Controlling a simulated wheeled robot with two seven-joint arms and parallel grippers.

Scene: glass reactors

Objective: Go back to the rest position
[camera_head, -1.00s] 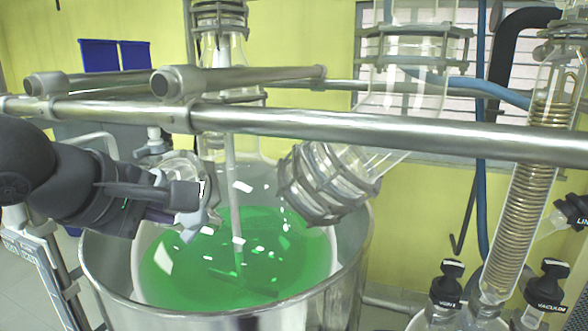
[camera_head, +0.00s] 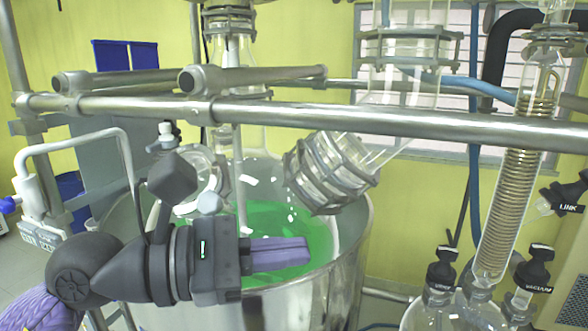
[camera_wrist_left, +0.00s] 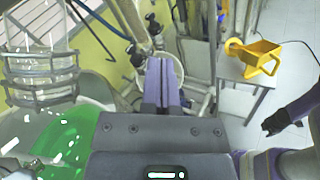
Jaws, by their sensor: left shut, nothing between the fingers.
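My left gripper (camera_head: 280,253) is in front of the steel-walled reactor vessel in the head view, its purple fingers shut with nothing between them. The shut fingers also show in the left wrist view (camera_wrist_left: 162,85), pointing away from the camera. The gripper overlaps the near left rim of the vessel in the picture and is not seen holding anything. The vessel (camera_head: 345,275) holds green liquid (camera_head: 262,220) with a stirring rod in it. A dark arm part at the right of the left wrist view seems to be mine; its jaws cannot be made out.
A steel rail (camera_head: 330,118) runs across above the vessel. A clamped glass port (camera_head: 330,172) leans over its right side. A coiled glass condenser (camera_head: 507,200) and black-handled valves (camera_head: 535,270) stand at right. A yellow funnel-like object (camera_wrist_left: 255,57) sits on a side table.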

